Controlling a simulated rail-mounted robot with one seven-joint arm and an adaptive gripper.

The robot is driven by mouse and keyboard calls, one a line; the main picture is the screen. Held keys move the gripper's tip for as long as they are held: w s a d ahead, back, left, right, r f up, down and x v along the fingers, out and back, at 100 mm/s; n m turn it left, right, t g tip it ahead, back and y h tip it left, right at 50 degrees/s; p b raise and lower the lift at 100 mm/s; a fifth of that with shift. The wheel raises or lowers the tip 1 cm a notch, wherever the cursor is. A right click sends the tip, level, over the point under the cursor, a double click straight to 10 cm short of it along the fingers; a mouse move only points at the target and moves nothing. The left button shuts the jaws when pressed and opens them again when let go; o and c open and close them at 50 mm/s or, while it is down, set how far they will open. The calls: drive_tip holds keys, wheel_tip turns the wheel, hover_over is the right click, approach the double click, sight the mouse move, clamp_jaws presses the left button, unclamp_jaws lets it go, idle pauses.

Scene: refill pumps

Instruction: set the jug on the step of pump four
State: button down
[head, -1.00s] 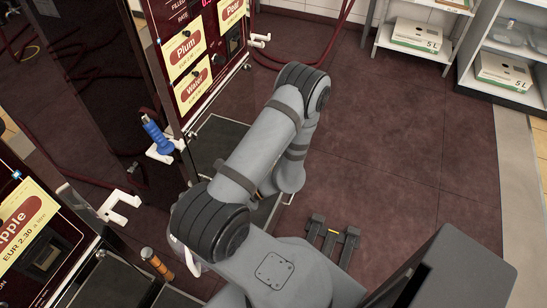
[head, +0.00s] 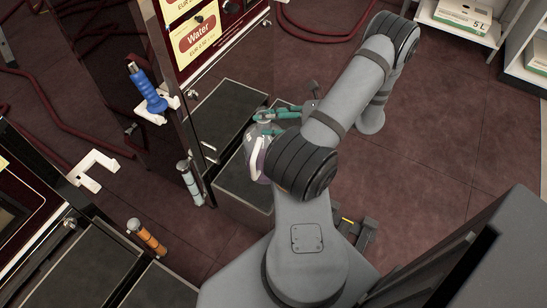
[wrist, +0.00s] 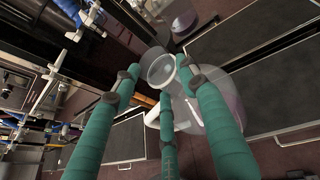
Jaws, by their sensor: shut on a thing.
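The clear jug (head: 255,150) with a white handle and pinkish contents shows left of my forearm in the head view. My gripper (head: 283,113) has teal fingers and is shut on the jug near its neck. In the wrist view the fingers (wrist: 160,95) surround the jug's round mouth and white handle, with the clear body (wrist: 226,100) behind. The jug is over or beside a dark-topped step (head: 236,182) below the Water panel (head: 200,42). I cannot tell whether its base touches the step. No pump number is readable.
Another dark step (head: 225,108) lies behind. A blue nozzle (head: 150,92) on a white holder, a grey-blue nozzle (head: 189,182) and an orange nozzle (head: 146,236) stick out at the left. Shelves with boxes (head: 462,15) stand at back right. Red floor is open at right.

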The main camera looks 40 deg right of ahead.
drive_tip(key=s+d+f+m+t+h+b, duration=0.1)
drive_tip(key=d+f+m+h+b, duration=0.2)
drive_tip(key=d+b, duration=0.65)
drive_tip(key=w+d+f, duration=0.2)
drive_tip(key=w+f, duration=0.9)
drive_tip(key=shift+w+f+n, duration=0.2)
drive_tip(key=shift+f+n, duration=0.1)
drive_tip(key=shift+f, duration=0.1)
drive_tip(key=shift+d+f, duration=0.1)
drive_tip(key=c, duration=1.5)
unclamp_jaws()
drive_tip(key=shift+f+b, duration=0.15)
drive_tip(key=shift+b, duration=0.15)
drive_tip(key=o, duration=0.4)
drive_tip(key=shift+o, duration=0.5)
